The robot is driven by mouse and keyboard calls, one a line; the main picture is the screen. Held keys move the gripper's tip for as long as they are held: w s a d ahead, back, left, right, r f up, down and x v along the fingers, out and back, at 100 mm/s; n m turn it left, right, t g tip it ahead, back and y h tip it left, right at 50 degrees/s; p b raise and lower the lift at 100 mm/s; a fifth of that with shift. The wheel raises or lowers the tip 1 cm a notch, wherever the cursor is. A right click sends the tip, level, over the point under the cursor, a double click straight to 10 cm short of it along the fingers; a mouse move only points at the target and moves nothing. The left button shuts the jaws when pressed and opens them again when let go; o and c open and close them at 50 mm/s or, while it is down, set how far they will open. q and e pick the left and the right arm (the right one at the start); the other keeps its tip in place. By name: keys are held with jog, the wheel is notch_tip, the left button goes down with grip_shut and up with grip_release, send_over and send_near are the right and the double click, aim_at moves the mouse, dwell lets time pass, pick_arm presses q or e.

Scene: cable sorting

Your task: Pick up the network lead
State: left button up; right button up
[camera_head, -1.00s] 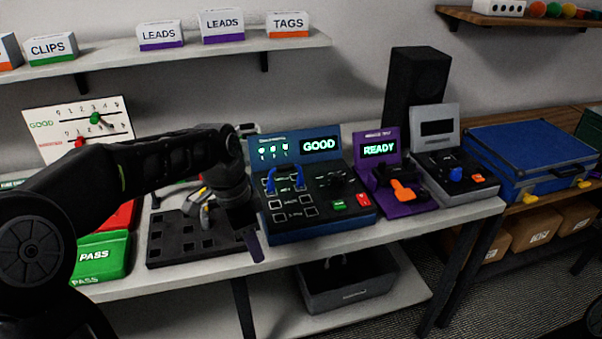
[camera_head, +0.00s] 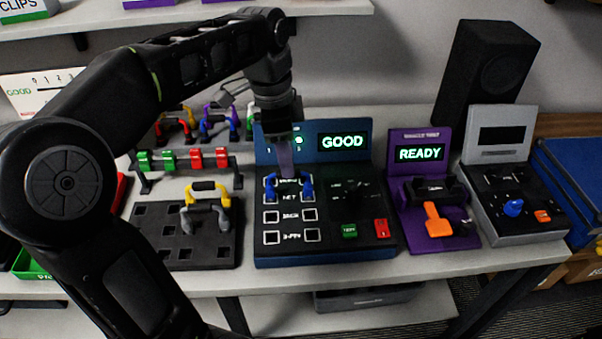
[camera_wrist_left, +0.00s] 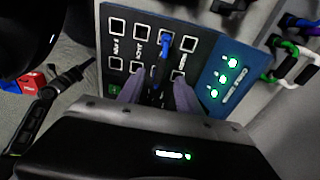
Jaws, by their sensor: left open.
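The blue lead (camera_head: 307,188) stands with its two ends in the upper sockets of the blue tester (camera_head: 325,255), whose screen reads GOOD. I take it for the network lead; its middle is hidden behind my gripper in the head view. My left gripper (camera_head: 286,170) points down right over it. In the left wrist view the lead (camera_wrist_left: 163,58) shows between and just beyond the two open fingers of that gripper (camera_wrist_left: 158,94). No contact is visible. My right gripper is not in view.
A black tray (camera_head: 150,255) with yellow and grey leads is at the left. Behind it is a rack (camera_head: 195,165) with green and red clips, and several coloured leads. The purple tester (camera_head: 420,225), reading READY, and a grey device (camera_head: 480,190) stand right of the blue tester.

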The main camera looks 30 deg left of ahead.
pick_arm(q)
jog(key=shift+s, duration=0.2)
jog(key=shift+w+d+f, duration=0.15)
jog(key=shift+f, duration=1.15)
jog(key=shift+w+d+f, duration=0.1)
jog(key=shift+w+f, duration=0.05)
jog(key=shift+f, duration=1.15)
jog(key=shift+w+d+f, duration=0.1)
jog(key=shift+f, duration=1.2)
grip_shut()
